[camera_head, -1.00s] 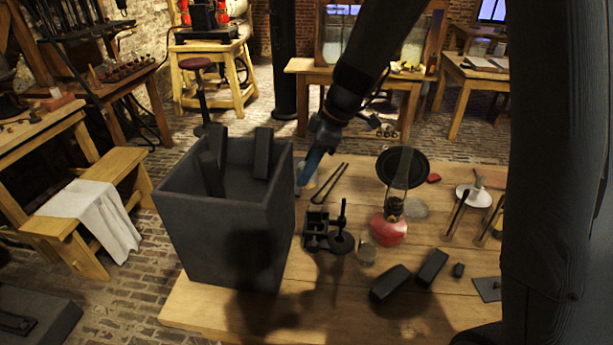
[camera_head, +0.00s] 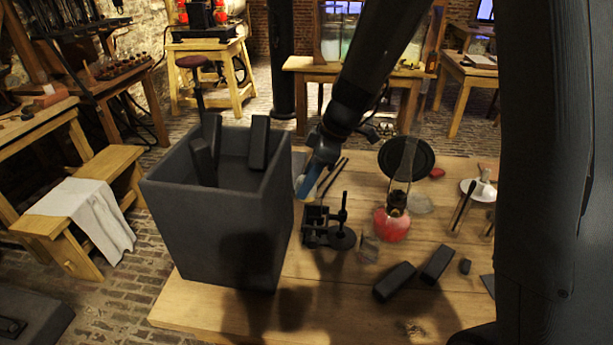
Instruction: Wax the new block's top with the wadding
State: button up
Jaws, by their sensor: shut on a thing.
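My gripper (camera_head: 311,182), with blue fingers, points down just right of the big dark jar, over the table's left part. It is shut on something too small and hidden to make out. A pale yellowish thing (camera_head: 299,183) shows beside the fingertips, partly hidden; I cannot tell whether they touch. Two dark blocks lie on the table at the front, a left one (camera_head: 395,281) and a right one (camera_head: 437,264). More dark blocks (camera_head: 259,142) stand inside the jar (camera_head: 219,235). I cannot tell which block is the new one, nor pick out the wadding for certain.
A small black stand (camera_head: 328,228) and two thin dark rods (camera_head: 333,176) are close to my gripper. A lamp with a red base (camera_head: 393,226), a round black disc (camera_head: 406,157) and a white funnel-like piece (camera_head: 478,191) stand farther right. The table's front middle (camera_head: 340,305) is bare.

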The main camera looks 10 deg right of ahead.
jog(key=shift+f, duration=0.75)
jog(key=shift+s+d+r+p, duration=0.1)
jog(key=shift+d+r+p, duration=0.05)
jog(key=shift+d, duration=0.3)
jog(key=shift+s+d+r+p, duration=0.1)
jog(key=shift+d+r+p, duration=0.05)
jog(key=shift+d, duration=0.25)
jog(key=shift+d+f, duration=0.2)
jog(key=shift+d, duration=0.15)
jog(key=shift+s+d+r, duration=0.1)
jog(key=shift+d+r, duration=0.05)
jog(key=shift+d, duration=0.2)
jog(key=shift+a, duration=0.65)
jog(key=shift+w+a, duration=0.15)
jog(key=shift+a, duration=0.35)
jog(key=shift+w+a, duration=0.15)
jog(key=shift+a, duration=0.35)
notch_tip(320, 180, up, 3)
jog(key=shift+d+f+p, duration=0.1)
jog(key=shift+f+p, duration=0.1)
jog(key=shift+p, duration=0.4)
jog(key=shift+r+p, duration=1.25)
jog(key=shift+r, duration=1.35)
